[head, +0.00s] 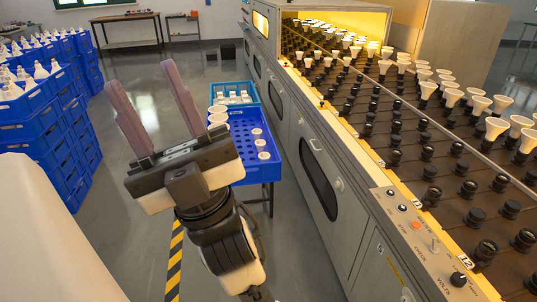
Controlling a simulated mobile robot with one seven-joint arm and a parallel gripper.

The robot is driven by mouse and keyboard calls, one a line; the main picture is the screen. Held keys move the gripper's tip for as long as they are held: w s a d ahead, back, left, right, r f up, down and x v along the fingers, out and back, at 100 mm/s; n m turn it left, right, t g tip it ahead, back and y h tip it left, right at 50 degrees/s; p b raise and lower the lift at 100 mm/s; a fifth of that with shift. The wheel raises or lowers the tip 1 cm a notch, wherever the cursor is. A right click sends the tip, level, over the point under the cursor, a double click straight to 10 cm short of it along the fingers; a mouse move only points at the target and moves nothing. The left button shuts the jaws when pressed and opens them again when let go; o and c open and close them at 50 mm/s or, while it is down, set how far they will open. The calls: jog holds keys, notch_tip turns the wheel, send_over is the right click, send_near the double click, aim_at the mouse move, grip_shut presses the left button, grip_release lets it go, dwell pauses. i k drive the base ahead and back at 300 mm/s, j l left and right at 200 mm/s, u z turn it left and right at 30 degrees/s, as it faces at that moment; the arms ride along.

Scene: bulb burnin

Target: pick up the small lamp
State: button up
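My gripper (138,74) is held up with its two long mauve fingers spread wide apart, and nothing is between them. A blue tray (275,168) stands on a stand just right of my gripper. In it are several small white round lamps, such as a small lamp (264,155) at the front and another (258,132) behind it. Larger white round lamps (217,110) form a row along the tray's left side, partly hidden by my gripper. I cannot tell which single lamp is meant by the small lamp.
A long bench (318,165) on the right carries rows of black sockets, several with white lamps (494,128). A control panel (425,235) is at its near edge. A second tray (233,92) adjoins behind. Stacked blue crates (60,150) with lamps stand left.

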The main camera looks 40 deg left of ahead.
aim_at(264, 157)
jog(key=i+j, duration=0.2)
jog(key=j, duration=0.2)
jog(key=i+j+z, duration=0.15)
jog(key=j, duration=0.25)
jog(key=i+j, duration=0.2)
jog(key=j, duration=0.2)
jog(key=i+j+z, duration=0.15)
jog(key=j, duration=0.25)
jog(key=i+j, duration=0.15)
jog(key=j, duration=0.3)
jog(key=i+j+z, duration=0.15)
jog(key=j, duration=0.25)
jog(key=i+j, duration=0.1)
jog(key=j, duration=0.35)
jog(key=i+j+z, duration=0.1)
jog(key=j, duration=0.35)
